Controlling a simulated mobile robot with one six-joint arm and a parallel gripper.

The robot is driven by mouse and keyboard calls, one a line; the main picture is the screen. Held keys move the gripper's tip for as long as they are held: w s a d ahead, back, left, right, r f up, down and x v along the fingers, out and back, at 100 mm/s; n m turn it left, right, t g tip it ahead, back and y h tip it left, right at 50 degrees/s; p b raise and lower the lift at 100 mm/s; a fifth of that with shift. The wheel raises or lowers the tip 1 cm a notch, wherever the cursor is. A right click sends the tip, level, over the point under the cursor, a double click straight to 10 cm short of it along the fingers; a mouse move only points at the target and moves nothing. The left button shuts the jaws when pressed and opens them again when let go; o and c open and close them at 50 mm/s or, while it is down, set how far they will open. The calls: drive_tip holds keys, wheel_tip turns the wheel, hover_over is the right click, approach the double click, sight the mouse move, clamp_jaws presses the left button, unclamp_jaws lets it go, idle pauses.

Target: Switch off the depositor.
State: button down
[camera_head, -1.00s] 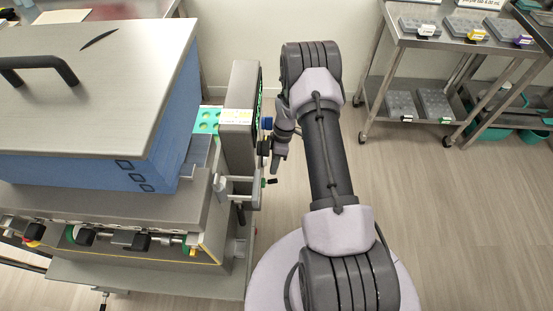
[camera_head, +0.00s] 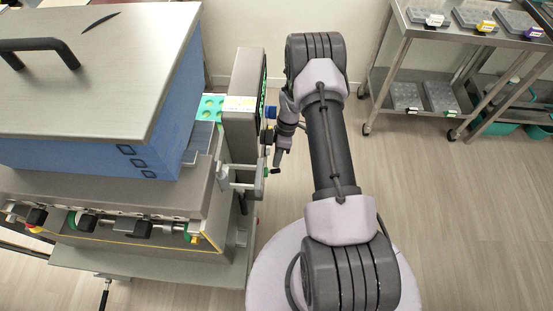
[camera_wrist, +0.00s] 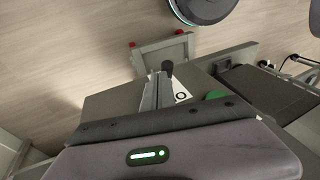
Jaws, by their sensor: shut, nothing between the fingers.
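The depositor (camera_head: 60,110) stands at the left, with a steel lid and blue body. Its upright grey control box (camera_head: 243,105) is on its right side, a green-lit face turned right. My gripper (camera_head: 277,163) is shut and empty, close to the right of this box at its lower part. In the wrist view my gripper (camera_wrist: 160,84) points over the grey housing. A white label with a black ring mark (camera_wrist: 181,96) and a green round part (camera_wrist: 214,95) show right beside it. A dark knob (camera_wrist: 167,67) shows at the fingertips; I cannot tell whether they touch it. The switch's position is unclear.
A bracket with red caps (camera_wrist: 160,50) lies just beyond the fingers in the wrist view; a bracket (camera_head: 243,178) also juts below the control box. A steel trolley (camera_head: 440,65) with grey trays stands at the back right. The floor (camera_head: 460,210) at right is clear.

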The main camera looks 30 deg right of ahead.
drive_tip(key=shift+s+d+f+b, duration=0.25)
drive_tip(key=shift+d+f+b, duration=0.05)
drive_tip(key=shift+b, duration=0.1)
idle(0.4)
drive_tip(key=f+b, duration=0.1)
drive_tip(key=s+d+f+b, duration=0.1)
drive_tip(key=b, duration=0.1)
drive_tip(key=shift+d+f, duration=0.2)
drive_tip(key=shift+f, duration=0.05)
drive_tip(key=shift+r, duration=0.1)
drive_tip(key=shift+r+p, duration=0.5)
drive_tip(key=shift+r, duration=0.2)
